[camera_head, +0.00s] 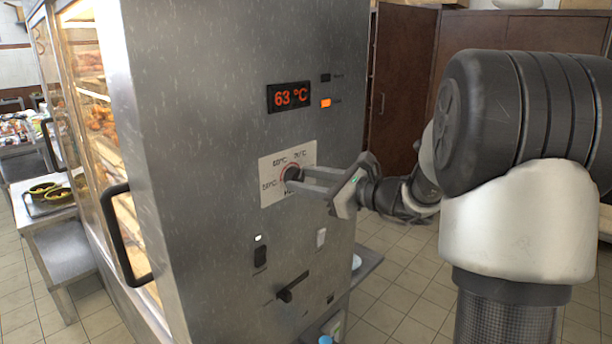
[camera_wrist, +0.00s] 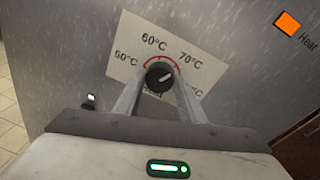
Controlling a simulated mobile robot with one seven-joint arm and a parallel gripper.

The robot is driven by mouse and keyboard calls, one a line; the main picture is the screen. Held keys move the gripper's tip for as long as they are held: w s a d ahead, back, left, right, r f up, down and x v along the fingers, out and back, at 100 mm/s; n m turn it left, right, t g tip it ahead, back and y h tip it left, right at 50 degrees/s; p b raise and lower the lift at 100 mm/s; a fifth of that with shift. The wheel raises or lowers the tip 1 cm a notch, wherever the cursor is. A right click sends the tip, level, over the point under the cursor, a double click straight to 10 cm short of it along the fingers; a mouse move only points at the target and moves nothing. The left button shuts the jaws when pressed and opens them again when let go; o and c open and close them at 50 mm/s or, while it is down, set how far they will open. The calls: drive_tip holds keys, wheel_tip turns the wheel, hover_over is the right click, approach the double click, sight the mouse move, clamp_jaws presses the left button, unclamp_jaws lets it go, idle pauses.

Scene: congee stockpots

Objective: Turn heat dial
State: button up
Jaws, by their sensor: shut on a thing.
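The heat dial (camera_wrist: 159,76) is a round dark knob with a pale pointer line, set on a white label plate (camera_wrist: 121,60) marked 50°C, 60°C and 70°C. A red arc curves over its top. The pointer slants up to the right. My gripper (camera_wrist: 160,80) has one finger on each side of the knob and is shut on it. In the head view my gripper (camera_head: 291,181) reaches from the right to the same dial, and its fingers partly hide the label plate (camera_head: 272,170). The display (camera_head: 289,96) above reads 63 °C in orange.
An orange lit indicator (camera_head: 326,103) sits beside the display. Switches (camera_head: 260,256) and a dark lever (camera_head: 292,288) lie lower on the steel cabinet front (camera_head: 215,240). A black door handle (camera_head: 123,235) sticks out at left. Open floor shows on the right.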

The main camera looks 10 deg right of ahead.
idle(0.4)
drive_tip(key=o, duration=1.1)
drive_tip(key=shift+c, duration=0.2)
drive_tip(key=v, duration=1.7)
drive_tip(key=shift+d, duration=0.25)
